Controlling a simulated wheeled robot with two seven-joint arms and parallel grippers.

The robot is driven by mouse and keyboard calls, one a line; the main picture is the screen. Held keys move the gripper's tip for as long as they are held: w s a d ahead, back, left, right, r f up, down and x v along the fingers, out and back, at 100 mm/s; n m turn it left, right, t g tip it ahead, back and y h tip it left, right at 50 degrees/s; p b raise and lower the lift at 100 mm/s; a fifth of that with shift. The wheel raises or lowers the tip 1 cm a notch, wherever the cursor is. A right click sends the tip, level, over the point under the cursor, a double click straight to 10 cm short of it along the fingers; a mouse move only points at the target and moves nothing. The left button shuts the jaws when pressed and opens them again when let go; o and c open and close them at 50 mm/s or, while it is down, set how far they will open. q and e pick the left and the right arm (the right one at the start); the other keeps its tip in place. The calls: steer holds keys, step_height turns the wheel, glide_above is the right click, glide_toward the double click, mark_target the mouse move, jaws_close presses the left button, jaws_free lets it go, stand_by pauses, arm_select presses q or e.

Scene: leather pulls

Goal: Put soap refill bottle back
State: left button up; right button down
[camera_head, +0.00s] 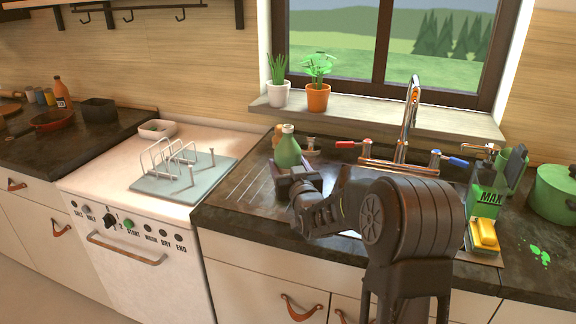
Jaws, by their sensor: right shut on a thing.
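The soap refill bottle (288,150) is green with a light cap and stands about upright on the left part of the dark sink counter, below the window. My right gripper (290,169) reaches in from the front right and is shut on the bottle's lower part. The gripper hides the bottle's base, so I cannot tell whether it touches the counter. My left gripper is not in view.
A tap (406,125) with red and blue handles stands behind the sink. A soap dispenser (487,195) marked MAX, a yellow sponge (484,235) and a green pot (556,193) are at right. A dish rack (180,172) stands on the white dishwasher at left.

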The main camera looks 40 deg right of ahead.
steer(key=shift+f, duration=0.1)
steer(key=shift+c, duration=1.5)
jaws_free()
steer(key=shift+r, duration=0.25)
steer(key=shift+s+a+f, duration=0.1)
steer(key=shift+s, duration=0.2)
steer(key=b+v, duration=0.1)
steer(key=v, duration=1)
steer(key=shift+s+f, duration=0.1)
steer(key=shift+s, duration=0.1)
